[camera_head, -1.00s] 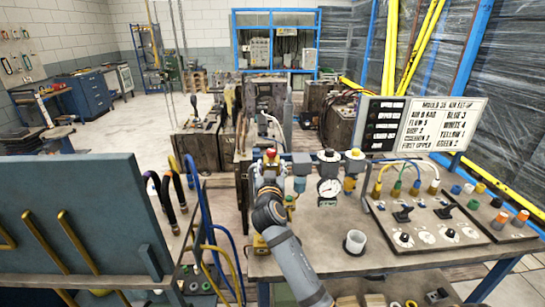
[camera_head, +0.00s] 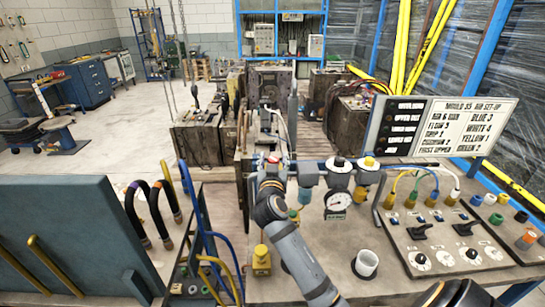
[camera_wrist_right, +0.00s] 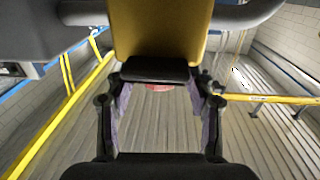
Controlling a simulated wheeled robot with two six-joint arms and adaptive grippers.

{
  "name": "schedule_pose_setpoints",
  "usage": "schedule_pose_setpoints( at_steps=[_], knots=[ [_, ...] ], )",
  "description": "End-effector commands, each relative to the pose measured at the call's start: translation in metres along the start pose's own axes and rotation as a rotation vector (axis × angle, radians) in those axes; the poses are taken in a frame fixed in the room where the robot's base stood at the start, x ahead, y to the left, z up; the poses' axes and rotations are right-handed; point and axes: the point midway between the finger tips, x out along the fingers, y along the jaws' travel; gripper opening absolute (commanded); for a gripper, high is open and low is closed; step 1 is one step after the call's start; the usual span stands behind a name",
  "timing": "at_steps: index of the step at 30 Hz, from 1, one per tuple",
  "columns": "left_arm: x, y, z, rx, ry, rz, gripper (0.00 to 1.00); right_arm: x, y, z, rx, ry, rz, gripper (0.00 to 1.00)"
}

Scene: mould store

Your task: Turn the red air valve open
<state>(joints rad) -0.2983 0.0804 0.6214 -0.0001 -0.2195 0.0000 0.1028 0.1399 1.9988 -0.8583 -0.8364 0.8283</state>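The red air valve (camera_head: 273,159) shows as a small red top at the left end of the row of air fittings on the bench; my right arm hides most of what is below it. My right gripper (camera_head: 269,175) is right at it, in front of it from the head camera. In the right wrist view, my right gripper (camera_wrist_right: 160,95) has its two fingers apart. A sliver of red (camera_wrist_right: 158,87) shows between them, under a black bar and a yellow part. I cannot tell whether the fingers touch the valve. My left gripper is not in view.
A pressure gauge (camera_head: 337,202) and a yellow-topped fitting (camera_head: 368,164) stand to the right of the valve. A blue-grey panel (camera_head: 70,235) with hoses stands at left.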

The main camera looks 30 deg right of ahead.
Motion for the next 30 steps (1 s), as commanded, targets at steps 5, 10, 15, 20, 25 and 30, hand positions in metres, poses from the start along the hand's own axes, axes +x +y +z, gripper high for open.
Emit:
schedule_pose_setpoints(
  at_steps=[5, 10, 15, 20, 25, 30],
  knots=[
    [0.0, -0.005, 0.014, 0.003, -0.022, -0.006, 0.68, 0.0, 0.0, 0.0, 0.0, 0.0, 0.0, 0.27],
    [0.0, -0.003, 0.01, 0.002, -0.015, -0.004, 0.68, 0.0, 0.0, 0.001, -0.001, -0.001, 0.0, 0.04],
    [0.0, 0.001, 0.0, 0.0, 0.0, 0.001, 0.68, 0.0, 0.0, 0.001, -0.001, -0.002, -0.001, 0.0],
    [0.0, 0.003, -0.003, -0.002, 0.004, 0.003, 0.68, 0.0, 0.0, 0.001, -0.002, -0.002, -0.003, 0.0],
    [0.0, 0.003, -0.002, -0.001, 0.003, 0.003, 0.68, 0.0, 0.0, 0.001, -0.002, -0.002, -0.009, 0.0],
    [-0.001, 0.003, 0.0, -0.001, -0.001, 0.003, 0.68, 0.001, 0.001, 0.002, -0.002, -0.003, -0.018, 0.0]
  ],
)
